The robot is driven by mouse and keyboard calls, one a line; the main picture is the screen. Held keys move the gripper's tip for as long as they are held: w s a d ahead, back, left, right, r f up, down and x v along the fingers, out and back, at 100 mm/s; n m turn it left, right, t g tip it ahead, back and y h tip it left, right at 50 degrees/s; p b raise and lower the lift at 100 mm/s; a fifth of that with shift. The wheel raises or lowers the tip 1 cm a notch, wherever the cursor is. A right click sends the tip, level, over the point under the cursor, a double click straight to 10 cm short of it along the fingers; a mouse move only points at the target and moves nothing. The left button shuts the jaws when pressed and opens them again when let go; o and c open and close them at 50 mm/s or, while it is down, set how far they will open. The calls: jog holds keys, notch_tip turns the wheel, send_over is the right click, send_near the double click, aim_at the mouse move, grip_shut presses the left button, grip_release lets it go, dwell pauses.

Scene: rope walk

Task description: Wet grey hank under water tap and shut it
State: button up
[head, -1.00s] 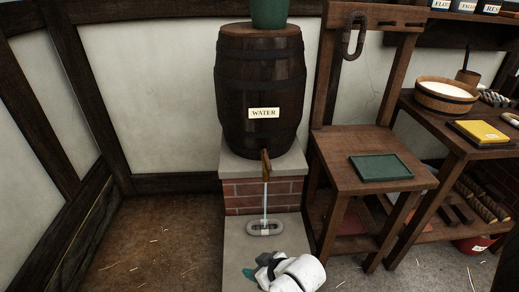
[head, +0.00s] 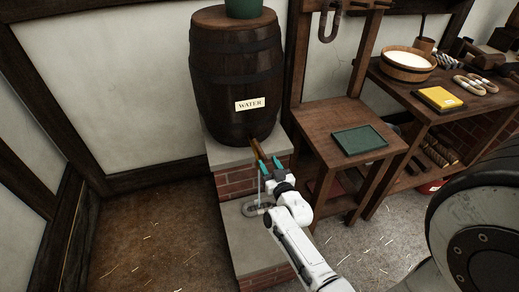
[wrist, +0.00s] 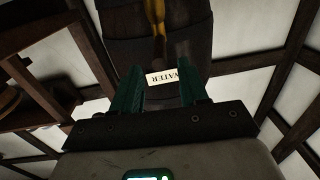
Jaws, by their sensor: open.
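The grey hank (head: 257,209) lies on the stone slab below the barrel's tap and looks dark grey. My arm hides its right part. The wooden tap (head: 256,149) sticks out from the foot of the barrel marked WATER (head: 222,85). A thin pale stream (head: 259,187) runs down from it onto the hank. My gripper (head: 268,164) is open, its teal fingers at the tap's front end; contact cannot be told. In the wrist view the open fingers (wrist: 157,88) frame the WATER label, with the tap (wrist: 157,22) beyond them at the top.
The stone slab (head: 238,245) stands on brick. Right of the barrel is a wooden stand with a green tray (head: 360,140). Further right a bench holds a tub (head: 407,64), a yellow block (head: 439,98) and several hanks. The floor at left is clear.

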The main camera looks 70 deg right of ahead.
aim_at(257, 145)
jog(key=b+x, duration=0.1)
jog(key=x, duration=0.6)
jog(key=shift+w+d+f, duration=0.1)
jog(key=shift+w+d, duration=0.15)
jog(key=shift+w, duration=0.05)
jog(key=shift+c, duration=0.4)
grip_shut()
